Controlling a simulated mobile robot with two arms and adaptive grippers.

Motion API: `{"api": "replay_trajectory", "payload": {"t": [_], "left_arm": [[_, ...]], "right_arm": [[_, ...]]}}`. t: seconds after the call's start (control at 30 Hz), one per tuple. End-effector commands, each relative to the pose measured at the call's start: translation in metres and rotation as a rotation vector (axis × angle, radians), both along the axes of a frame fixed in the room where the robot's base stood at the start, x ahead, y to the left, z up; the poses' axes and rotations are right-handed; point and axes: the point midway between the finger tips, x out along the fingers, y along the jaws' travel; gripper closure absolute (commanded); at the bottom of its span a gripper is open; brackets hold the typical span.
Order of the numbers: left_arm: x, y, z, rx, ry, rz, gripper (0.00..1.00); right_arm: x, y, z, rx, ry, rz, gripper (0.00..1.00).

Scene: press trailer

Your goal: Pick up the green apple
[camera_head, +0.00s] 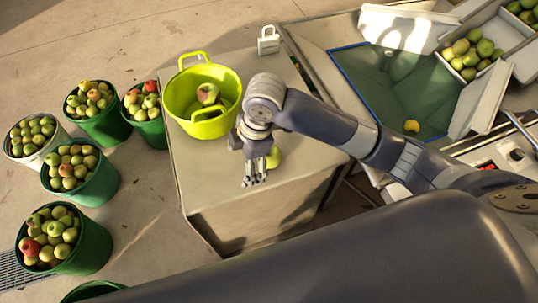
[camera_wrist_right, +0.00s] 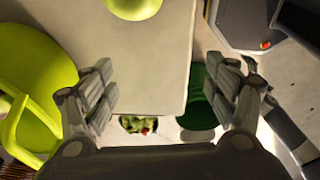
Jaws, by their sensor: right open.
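The green apple (camera_head: 274,158) sits on the grey table (camera_head: 215,190), just right of my right gripper (camera_head: 254,178) in the head view. The gripper is open and points down beside the apple, partly covering it. In the right wrist view the apple (camera_wrist_right: 133,6) is at the top edge, cut off by the frame, ahead of the open, empty fingers and not between them. My left gripper is not in view.
A lime-green basket (camera_head: 178,92) holding an apple (camera_head: 207,93) stands left of the gripper. A padlock-shaped object (camera_head: 268,41) lies at the table's back. Several buckets of apples, including a green one (camera_head: 72,252), stand left. A green-lined bin (camera_head: 390,85) is at right.

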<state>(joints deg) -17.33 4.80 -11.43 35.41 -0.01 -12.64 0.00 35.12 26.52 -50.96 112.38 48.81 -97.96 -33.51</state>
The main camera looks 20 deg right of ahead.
Motion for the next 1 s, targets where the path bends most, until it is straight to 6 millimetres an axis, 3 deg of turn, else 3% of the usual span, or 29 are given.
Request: {"api": "replay_trajectory", "payload": {"t": [0.03,0.2,0.43,0.73,1.0], "left_arm": [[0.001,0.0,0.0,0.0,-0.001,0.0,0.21],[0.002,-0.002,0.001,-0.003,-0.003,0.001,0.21],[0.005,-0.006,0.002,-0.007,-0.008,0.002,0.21],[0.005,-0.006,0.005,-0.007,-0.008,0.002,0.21],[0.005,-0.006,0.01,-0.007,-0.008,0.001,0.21]], "right_arm": [[0.011,-0.011,0.008,-0.046,-0.006,0.046,0.21],[0.028,-0.042,0.028,-0.158,0.02,0.169,0.21],[0.036,-0.063,0.04,-0.219,0.047,0.227,0.21],[0.036,-0.064,-0.002,-0.221,0.052,0.229,0.21],[0.033,-0.067,-0.024,-0.22,0.051,0.228,0.21]]}}
